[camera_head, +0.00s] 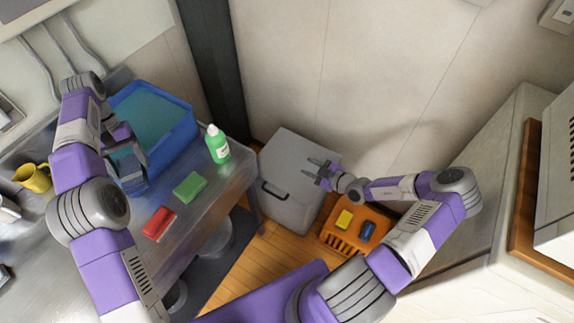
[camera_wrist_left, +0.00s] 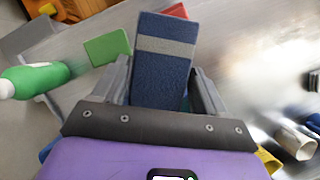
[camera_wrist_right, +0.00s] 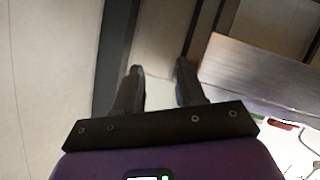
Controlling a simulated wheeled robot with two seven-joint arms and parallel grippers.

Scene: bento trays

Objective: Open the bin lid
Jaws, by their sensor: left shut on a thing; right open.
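The grey bin (camera_head: 283,210) stands on the floor beside the counter's end. Its flat lid (camera_head: 288,148) looks closed, with a black handle (camera_head: 272,194) on the front. My right gripper (camera_head: 318,168) is open and empty over the right part of the lid; I cannot tell whether it touches. Its spread fingers show in the right wrist view (camera_wrist_right: 160,75), where I cannot make out the bin.
The blue tub (camera_head: 172,140), a green bottle (camera_head: 217,145), a green sponge (camera_head: 190,187), a red block (camera_head: 159,222) and a yellow mug (camera_head: 33,178) are on the metal counter (camera_head: 215,195). An orange crate (camera_head: 340,240) holding yellow and blue items stands right of the bin.

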